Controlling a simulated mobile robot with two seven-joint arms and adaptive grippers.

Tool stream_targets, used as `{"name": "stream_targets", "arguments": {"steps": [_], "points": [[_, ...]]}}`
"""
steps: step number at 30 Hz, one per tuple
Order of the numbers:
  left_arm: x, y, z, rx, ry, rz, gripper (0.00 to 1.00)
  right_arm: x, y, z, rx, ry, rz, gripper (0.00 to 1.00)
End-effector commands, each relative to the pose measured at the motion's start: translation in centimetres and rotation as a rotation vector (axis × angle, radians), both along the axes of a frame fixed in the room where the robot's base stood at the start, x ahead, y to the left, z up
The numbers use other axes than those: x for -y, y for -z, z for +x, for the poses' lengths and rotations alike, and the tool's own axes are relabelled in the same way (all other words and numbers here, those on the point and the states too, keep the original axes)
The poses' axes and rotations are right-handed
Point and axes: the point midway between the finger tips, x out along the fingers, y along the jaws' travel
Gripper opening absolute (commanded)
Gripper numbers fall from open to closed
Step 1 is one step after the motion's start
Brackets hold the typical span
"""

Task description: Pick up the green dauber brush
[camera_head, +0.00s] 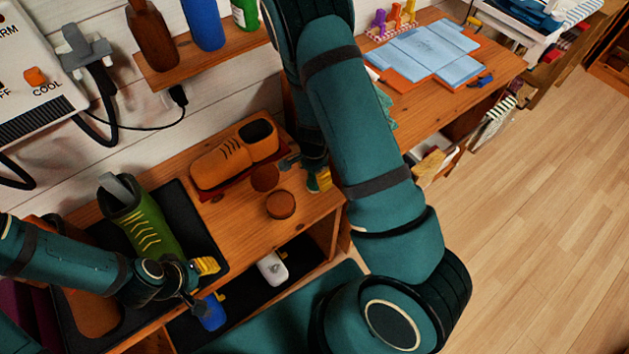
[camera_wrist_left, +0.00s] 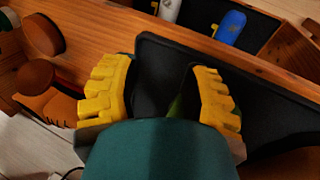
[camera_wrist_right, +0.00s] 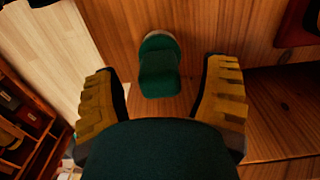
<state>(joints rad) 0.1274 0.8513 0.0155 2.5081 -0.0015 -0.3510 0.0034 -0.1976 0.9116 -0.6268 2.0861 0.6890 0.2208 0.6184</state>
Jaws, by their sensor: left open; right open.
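A small dark green object (camera_wrist_right: 160,68), which looks like the green dauber brush, is on the wooden bench top in the right wrist view. It lies between the two spread yellow fingers of my right gripper (camera_wrist_right: 164,80), and I see no finger touching it.
A green shoe (camera_head: 143,222) stands on the black mat (camera_head: 205,225). An orange-brown shoe (camera_head: 220,162) and two round brown tins (camera_head: 265,177) (camera_head: 281,205) are left of my right gripper. A blue bottle (camera_head: 211,313) and a white one (camera_head: 271,268) are on the lower shelf.

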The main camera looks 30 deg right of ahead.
Motion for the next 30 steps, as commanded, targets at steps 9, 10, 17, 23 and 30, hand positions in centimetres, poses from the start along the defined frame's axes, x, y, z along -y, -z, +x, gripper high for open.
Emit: {"name": "stream_targets", "arguments": {"steps": [9,10,17,23,30], "points": [[0.0,0.0,0.0,0.000,0.000,0.000,0.46,0.0,0.0,0.0,-0.001,0.001,0.000,0.00],[0.0,0.0,0.0,0.000,0.000,0.000,0.46,0.0,0.0,0.0,-0.001,0.001,0.000,0.00],[0.0,0.0,0.0,0.000,0.000,0.000,0.46,0.0,0.0,0.0,-0.001,0.001,0.000,0.00],[0.0,-0.6,-0.1,-0.002,0.001,0.000,0.46,0.0,-1.4,0.0,0.000,0.001,0.000,0.00],[0.0,-2.5,-0.3,-0.008,0.001,-0.001,0.46,0.0,-6.2,0.1,0.002,0.000,0.000,0.00]]}}
